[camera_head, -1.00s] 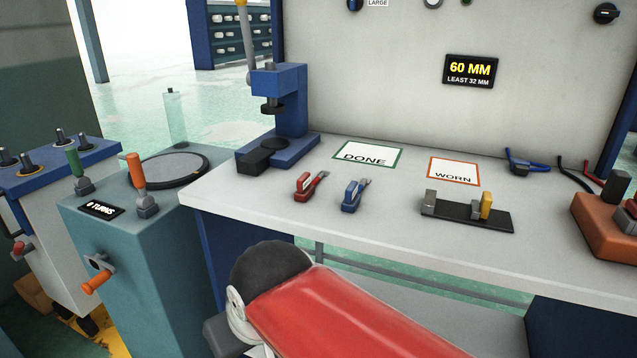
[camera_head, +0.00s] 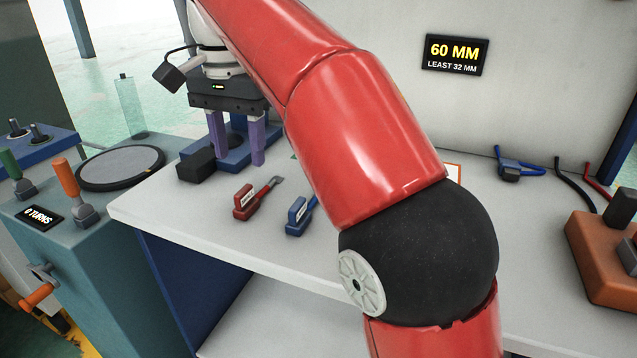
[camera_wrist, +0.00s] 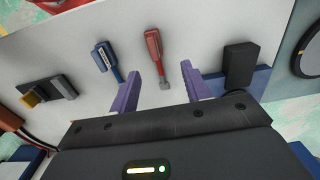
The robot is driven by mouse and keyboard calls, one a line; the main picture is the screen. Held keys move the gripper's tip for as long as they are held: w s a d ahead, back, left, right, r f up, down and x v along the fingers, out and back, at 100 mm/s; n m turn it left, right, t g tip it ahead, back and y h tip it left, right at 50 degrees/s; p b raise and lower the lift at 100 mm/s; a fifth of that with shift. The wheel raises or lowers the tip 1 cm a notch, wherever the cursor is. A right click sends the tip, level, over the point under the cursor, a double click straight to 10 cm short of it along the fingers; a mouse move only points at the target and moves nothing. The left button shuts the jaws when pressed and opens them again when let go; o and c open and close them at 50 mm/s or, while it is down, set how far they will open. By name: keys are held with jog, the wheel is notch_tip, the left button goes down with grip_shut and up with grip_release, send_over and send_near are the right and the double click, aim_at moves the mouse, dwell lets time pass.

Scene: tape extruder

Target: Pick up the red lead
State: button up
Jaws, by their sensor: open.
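A red cable (camera_head: 598,182) runs across the table's back right, beside a black cable; its far end is cut off or hidden. A small red-handled piece (camera_head: 256,199) with a white label and grey metal tip lies at the table's front left. It also shows in the wrist view (camera_wrist: 153,46), ahead of the fingers and between their lines. I cannot tell which of these is called the red lead. My gripper (camera_head: 237,150) is open and empty, pointing down in front of the blue press, behind and left of the red-handled piece. Its purple fingers show in the wrist view (camera_wrist: 159,78).
A similar blue piece (camera_head: 299,215) lies right of the red-handled one. A blue press (camera_head: 225,158) with a black block (camera_head: 196,165) stands at the back left. A blue cable with a clip (camera_head: 516,169) and an orange block (camera_head: 600,262) are at right. My red arm hides the table's middle.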

aim_at(248, 186)
jog(key=shift+f, duration=1.2)
jog(key=f, duration=0.1)
jog(key=f+b, duration=0.1)
jog(key=f, duration=0.1)
jog(key=f+b, duration=0.1)
jog(key=shift+s+d+f, duration=0.15)
jog(key=shift+s+d, duration=0.15)
jog(key=shift+f, duration=0.5)
grip_shut()
